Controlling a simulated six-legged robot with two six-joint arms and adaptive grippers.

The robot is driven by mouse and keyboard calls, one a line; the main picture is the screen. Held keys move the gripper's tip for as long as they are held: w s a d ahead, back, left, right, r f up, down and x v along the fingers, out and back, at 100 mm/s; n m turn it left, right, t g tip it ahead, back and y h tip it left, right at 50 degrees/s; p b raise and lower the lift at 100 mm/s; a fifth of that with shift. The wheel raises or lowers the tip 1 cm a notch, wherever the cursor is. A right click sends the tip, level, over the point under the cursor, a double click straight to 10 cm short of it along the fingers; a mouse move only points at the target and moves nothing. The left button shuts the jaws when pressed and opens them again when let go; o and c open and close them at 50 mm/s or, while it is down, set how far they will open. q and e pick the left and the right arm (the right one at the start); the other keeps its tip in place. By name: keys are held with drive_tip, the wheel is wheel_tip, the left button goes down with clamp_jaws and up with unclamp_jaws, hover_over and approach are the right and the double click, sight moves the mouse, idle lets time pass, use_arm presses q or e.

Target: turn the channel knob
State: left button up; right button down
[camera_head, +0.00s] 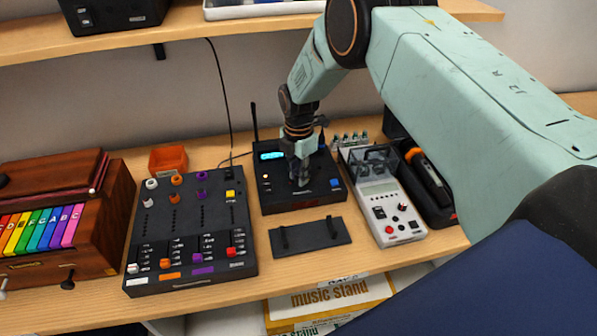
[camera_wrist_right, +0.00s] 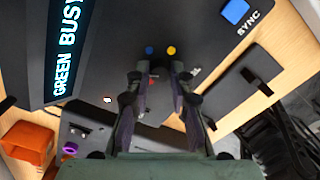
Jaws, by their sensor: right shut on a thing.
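The black radio unit (camera_head: 270,190) stands on the lower shelf, with a lit cyan display (camera_head: 272,156) and a blue button (camera_head: 335,183). In the wrist view its display (camera_wrist_right: 67,50) reads "GREEN BUSY" and the blue SYNC button (camera_wrist_right: 235,11) shows at upper right. My right gripper (camera_head: 303,180) points down onto the middle of the unit's face. Its fingers (camera_wrist_right: 158,78) are closed around the dark channel knob, which they largely hide. Small blue and yellow marks (camera_wrist_right: 160,50) show just past the fingertips. My left gripper is in neither view.
A black mixer panel (camera_head: 190,235) with coloured knobs stands left of the radio, an orange bin (camera_head: 168,160) behind it. A small black stand (camera_head: 310,236) lies in front. A white meter (camera_head: 380,200) stands close on the right. A thin antenna (camera_head: 254,122) rises at the radio's back left.

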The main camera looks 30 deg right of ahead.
drive_tip(key=shift+w+r, duration=0.1)
drive_tip(key=m+b, duration=0.1)
drive_tip(key=m, duration=0.1)
drive_tip(key=shift+m, duration=0.4)
drive_tip(key=m+b, duration=0.1)
drive_tip(key=m, duration=0.1)
drive_tip(key=shift+m, duration=0.4)
drive_tip(key=m, duration=0.6)
drive_tip(key=shift+w+r+b, duration=0.1)
drive_tip(key=shift+b, duration=0.25)
drive_tip(key=m, duration=0.6)
drive_tip(key=shift+m, duration=0.3)
drive_tip(key=m, duration=0.5)
drive_tip(key=shift+m, duration=0.3)
